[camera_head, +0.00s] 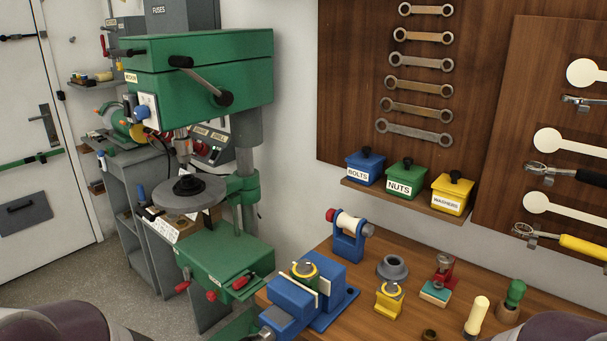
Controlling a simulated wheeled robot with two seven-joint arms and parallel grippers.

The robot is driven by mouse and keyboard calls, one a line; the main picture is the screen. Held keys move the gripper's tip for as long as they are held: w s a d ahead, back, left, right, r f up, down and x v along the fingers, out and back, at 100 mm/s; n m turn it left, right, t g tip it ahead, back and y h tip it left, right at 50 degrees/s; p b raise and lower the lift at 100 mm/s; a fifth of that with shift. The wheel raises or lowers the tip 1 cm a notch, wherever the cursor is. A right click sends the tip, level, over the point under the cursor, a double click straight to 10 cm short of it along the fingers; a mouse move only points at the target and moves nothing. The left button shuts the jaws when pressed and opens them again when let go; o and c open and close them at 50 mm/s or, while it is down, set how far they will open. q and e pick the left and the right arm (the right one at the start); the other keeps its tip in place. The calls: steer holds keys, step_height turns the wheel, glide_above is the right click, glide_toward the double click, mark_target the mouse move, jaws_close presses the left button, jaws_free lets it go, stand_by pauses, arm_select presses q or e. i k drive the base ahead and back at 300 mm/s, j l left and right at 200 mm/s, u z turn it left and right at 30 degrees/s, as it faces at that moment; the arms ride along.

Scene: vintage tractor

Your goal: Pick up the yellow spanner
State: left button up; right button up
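A tool with a yellow handle (585,246) hangs on the right-hand wooden board at the right edge of the view. Its metal head (527,231) points left, and the handle's right end is cut off by the frame. A pale paddle-shaped outline (537,203) is just above it. Above that hangs a similar tool with a black handle (592,178). Several plain metal ring spanners (419,87) hang in a column on the middle board. Neither gripper is in view; only parts of my arms show at the bottom corners.
A wooden bench (375,322) carries a blue vise (317,289), a yellow block (389,300), a grey ring (392,267) and small tools. Blue, green and yellow boxes (452,193) sit on a shelf above it. A green drill press (200,75) stands left; floor is open at far left.

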mark_target(586, 248)
steer(key=z, duration=1.5)
steer(key=u, duration=1.55)
steer(key=z, duration=1.55)
steer(key=l, duration=0.15)
steer(key=i+z, duration=0.05)
